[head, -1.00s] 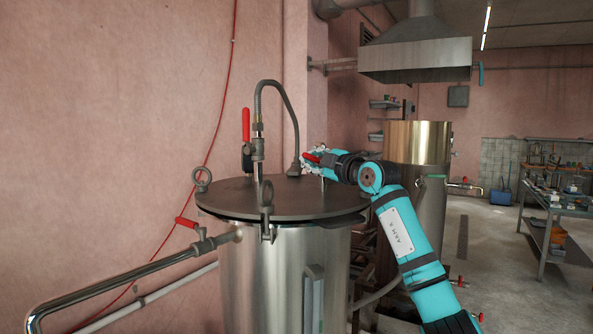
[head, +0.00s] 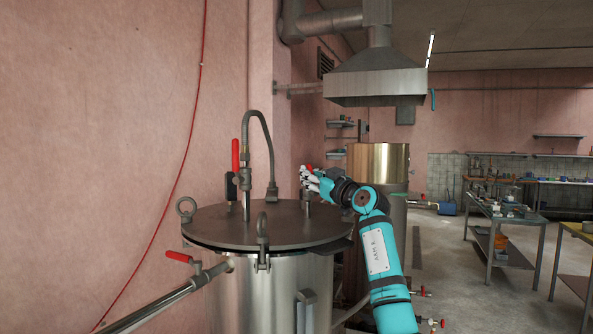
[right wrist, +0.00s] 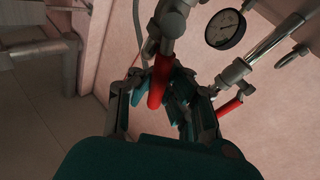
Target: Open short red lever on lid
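The round dark lid (head: 205,222) covers a steel tank. A short red lever (head: 309,167) shows at the lid's right side, mostly hidden by my right gripper (head: 307,180), which is at the lever. In the right wrist view, a red lever (right wrist: 159,82) lies between the fingers of my right gripper (right wrist: 162,92), which look spread; firm contact cannot be made out. A taller red lever (head: 235,155) stands upright on the valve with the hose at the lid's left part. My left gripper is out of view.
A pressure gauge (right wrist: 225,29) and another red handle (right wrist: 229,107) show close to the gripper in the right wrist view. A pipe with a red-handled valve (head: 179,257) leaves the tank's left side. A second tank (head: 378,165) stands behind my right arm.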

